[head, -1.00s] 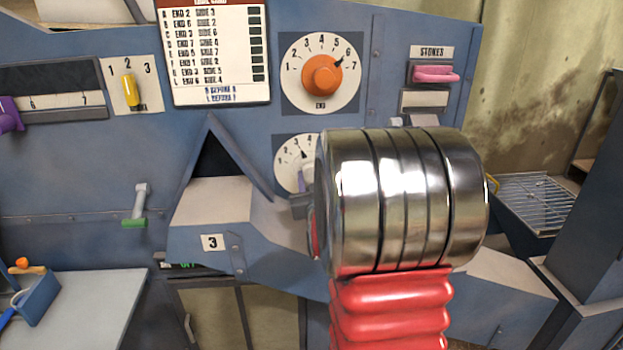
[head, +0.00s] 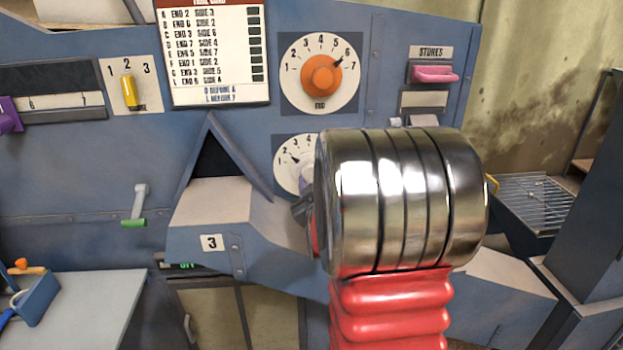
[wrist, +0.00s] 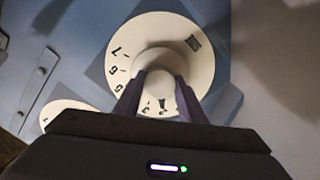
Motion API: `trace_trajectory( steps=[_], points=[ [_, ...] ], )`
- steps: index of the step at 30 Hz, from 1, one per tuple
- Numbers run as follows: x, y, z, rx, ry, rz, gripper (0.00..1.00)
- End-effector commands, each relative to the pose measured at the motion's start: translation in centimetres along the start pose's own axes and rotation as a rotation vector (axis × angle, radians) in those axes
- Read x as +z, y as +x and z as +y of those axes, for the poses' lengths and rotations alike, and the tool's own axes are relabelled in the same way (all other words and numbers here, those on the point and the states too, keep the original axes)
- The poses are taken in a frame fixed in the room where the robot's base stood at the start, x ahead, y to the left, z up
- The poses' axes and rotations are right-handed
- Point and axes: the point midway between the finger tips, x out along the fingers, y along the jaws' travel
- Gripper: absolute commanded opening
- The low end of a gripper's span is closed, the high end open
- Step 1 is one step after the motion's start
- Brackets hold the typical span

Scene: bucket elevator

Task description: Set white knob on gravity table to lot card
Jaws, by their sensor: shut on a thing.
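The white knob (wrist: 158,62) sits on a round white numbered dial (wrist: 205,72) in the wrist view. My gripper (wrist: 157,84) is shut on it, one dark finger on each side.
An orange knob (head: 321,74) on the upper END dial points near 6. A yellow lever (head: 129,92), purple slider (head: 8,116), pink handle (head: 435,74) and green-tipped crank (head: 135,221) are on the blue panel. A blue-grey hopper (head: 235,220) juts out left of my gripper.

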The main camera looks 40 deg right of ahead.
Motion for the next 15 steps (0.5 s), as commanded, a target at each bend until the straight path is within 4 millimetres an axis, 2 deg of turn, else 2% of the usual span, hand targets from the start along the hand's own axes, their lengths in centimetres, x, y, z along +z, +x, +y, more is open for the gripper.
trace_trajectory(
  steps=[5, 6, 13, 15],
  points=[
    [-0.09, -0.05, -0.26, -0.005, -0.001, 0.002, 0.14],
    [-0.09, -0.05, -0.26, -0.006, -0.001, 0.002, 0.38],
    [-0.06, -0.03, -0.17, -0.004, 0.000, 0.001, 0.54],
    [-0.05, -0.02, -0.15, -0.003, 0.000, 0.001, 0.55]
  ],
)
